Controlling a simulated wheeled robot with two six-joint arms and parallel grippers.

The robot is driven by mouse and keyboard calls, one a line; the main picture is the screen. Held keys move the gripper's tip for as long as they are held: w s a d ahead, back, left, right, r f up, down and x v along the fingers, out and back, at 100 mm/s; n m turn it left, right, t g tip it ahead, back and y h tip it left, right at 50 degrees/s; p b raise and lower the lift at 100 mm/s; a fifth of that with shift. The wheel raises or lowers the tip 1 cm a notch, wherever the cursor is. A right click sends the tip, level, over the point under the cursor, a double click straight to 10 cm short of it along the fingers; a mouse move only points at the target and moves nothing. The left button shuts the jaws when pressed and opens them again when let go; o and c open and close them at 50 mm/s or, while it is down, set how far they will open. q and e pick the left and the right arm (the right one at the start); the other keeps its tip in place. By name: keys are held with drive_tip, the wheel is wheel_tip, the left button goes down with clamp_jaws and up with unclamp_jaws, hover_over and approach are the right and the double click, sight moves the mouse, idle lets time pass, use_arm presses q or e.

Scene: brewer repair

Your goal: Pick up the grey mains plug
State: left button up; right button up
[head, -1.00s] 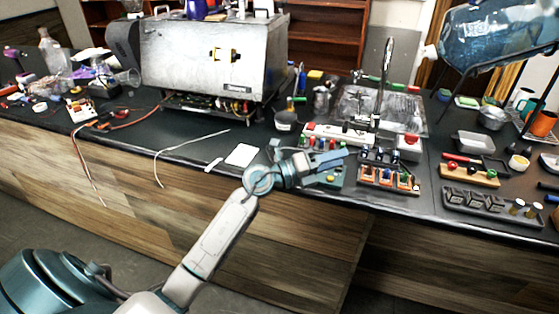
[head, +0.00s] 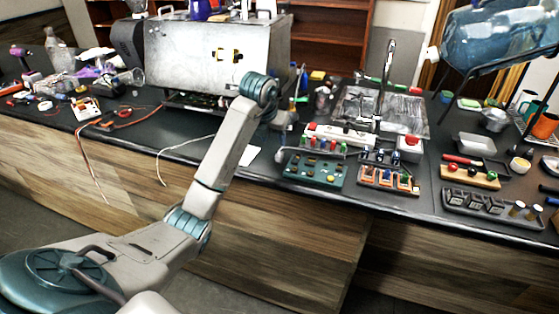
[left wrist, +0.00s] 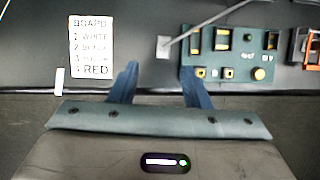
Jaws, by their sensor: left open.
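A small grey block (left wrist: 164,47) that looks like the mains plug lies on the dark worktop in the left wrist view. A thin grey cable runs from it up and to the right. My left gripper (left wrist: 160,85) is open, with its two blue fingers apart and nothing between them. The plug lies just beyond the fingertips, in line with the gap between them. In the head view my left arm reaches up over the bench, and I cannot make out its fingers there. My right gripper is not in view.
A white lettered card (left wrist: 91,46) lies left of the plug, and a green board (left wrist: 235,55) with yellow parts lies right of it. A metal brewer housing (head: 205,55) stands behind. Orange-based parts (head: 390,178) and a tray (head: 490,207) sit to the right.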

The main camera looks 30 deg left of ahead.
sight(279, 154)
use_arm(q)
drive_tip(key=p+x, duration=0.1)
drive_tip(key=x, duration=0.2)
drive_tip(key=shift+w+d+f, duration=0.1)
drive_tip(key=shift+w+f, duration=0.05)
drive_tip(key=shift+f, duration=0.1)
drive_tip(key=p+x, duration=0.2)
drive_tip(key=x, duration=0.1)
drive_tip(key=shift+w+d+f, duration=0.15)
drive_tip(key=shift+w+f, duration=0.05)
drive_tip(key=shift+f, duration=0.1)
drive_tip(key=shift+w+f, duration=0.2)
drive_tip(key=shift+f, duration=0.3)
clamp_jaws()
